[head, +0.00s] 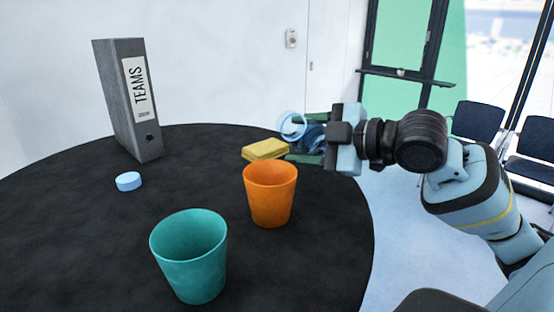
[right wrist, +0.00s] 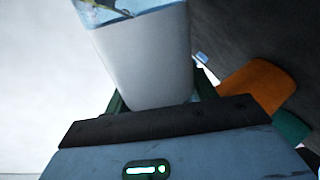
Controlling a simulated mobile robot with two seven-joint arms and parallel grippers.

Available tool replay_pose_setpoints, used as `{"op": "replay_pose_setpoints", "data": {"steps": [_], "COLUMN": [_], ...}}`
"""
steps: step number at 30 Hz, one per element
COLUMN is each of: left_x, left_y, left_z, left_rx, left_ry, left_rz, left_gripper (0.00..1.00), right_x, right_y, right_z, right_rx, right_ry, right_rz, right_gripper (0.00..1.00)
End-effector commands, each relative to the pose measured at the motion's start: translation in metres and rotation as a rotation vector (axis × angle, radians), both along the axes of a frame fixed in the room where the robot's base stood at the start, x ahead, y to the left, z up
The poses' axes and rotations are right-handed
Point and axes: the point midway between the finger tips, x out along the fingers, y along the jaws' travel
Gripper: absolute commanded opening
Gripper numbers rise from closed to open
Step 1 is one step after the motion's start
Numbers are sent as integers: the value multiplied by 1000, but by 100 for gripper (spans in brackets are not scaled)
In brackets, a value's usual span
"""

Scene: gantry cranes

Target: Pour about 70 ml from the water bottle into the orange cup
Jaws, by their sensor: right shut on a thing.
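The orange cup (head: 270,196) stands upright on the black round table in the head view. The water bottle (head: 292,125) is clear with a blue rim and is tilted, its open mouth facing left toward the camera. My right gripper (head: 308,143) is shut on the bottle and holds it above and behind the orange cup, slightly to its right. In the right wrist view the bottle (right wrist: 145,55) fills the space between the fingers, with the orange cup (right wrist: 258,87) off to the right. I see no stream of water. My left gripper is out of view.
A teal cup (head: 190,255) stands in front and left of the orange cup. A light blue cap (head: 128,181) and a grey binder (head: 130,105) are at the left. A yellow block (head: 262,150) lies behind the orange cup. The table's (head: 70,240) left front is clear.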

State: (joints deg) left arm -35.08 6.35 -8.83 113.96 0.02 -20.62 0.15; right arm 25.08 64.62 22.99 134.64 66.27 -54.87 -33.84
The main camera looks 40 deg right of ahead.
Motion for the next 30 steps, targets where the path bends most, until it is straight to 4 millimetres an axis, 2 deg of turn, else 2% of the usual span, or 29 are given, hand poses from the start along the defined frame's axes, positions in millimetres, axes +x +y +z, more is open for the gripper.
{"op": "replay_pose_setpoints", "data": {"steps": [1, 16, 21, 30], "left_x": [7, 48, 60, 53], "left_y": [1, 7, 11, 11], "left_z": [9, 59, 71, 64], "left_rx": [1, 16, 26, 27], "left_ry": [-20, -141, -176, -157], "left_rz": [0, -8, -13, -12], "left_gripper": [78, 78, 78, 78], "right_x": [-2, -4, -2, 3], "right_y": [1, 11, 6, 1], "right_z": [10, 27, 32, 29], "right_rx": [29, 318, 464, 799], "right_ry": [-3, 54, 84, 168], "right_rz": [1, 3, 3, 3], "right_gripper": [27, 27, 27, 27]}}
